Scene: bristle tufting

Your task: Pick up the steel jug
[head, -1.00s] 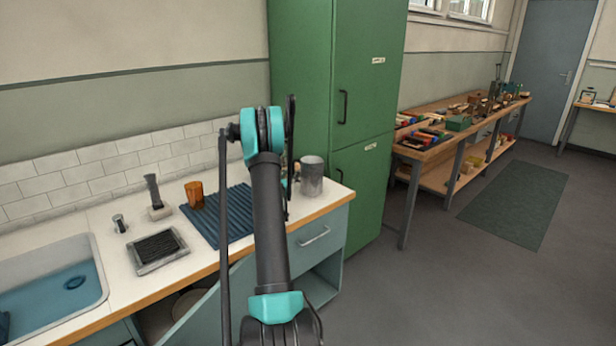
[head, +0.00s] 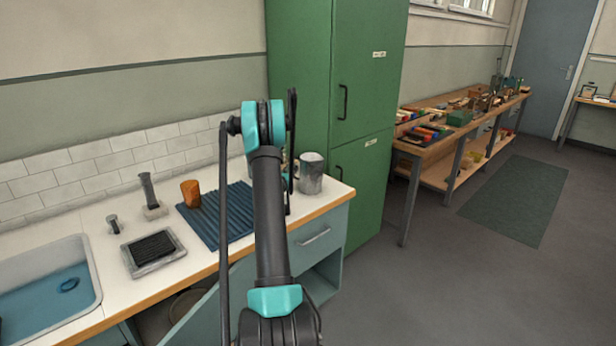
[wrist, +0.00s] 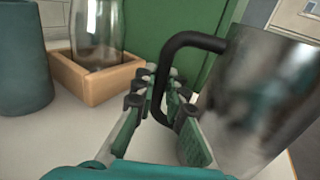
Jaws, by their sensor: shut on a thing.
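The steel jug (head: 311,175) is a grey metal cylinder at the right end of the white counter, close to the green cabinet. In the wrist view the jug (wrist: 258,100) fills the right side, with its black handle (wrist: 190,39) toward me. My gripper (wrist: 161,92) is shut on the handle, with a finger on each side of it. The jug looks upright. Its base is partly out of the wrist view, and I cannot tell whether it touches the counter. In the head view my arm hides most of the gripper.
A wooden box (wrist: 97,86) holding a clear glass vessel (wrist: 97,30) and a dark teal container (wrist: 24,60) stand left of the gripper. The green cabinet (head: 365,100) rises close behind the jug. A ribbed blue mat (head: 215,215), orange-brown cup (head: 190,193) and sink (head: 50,275) lie left.

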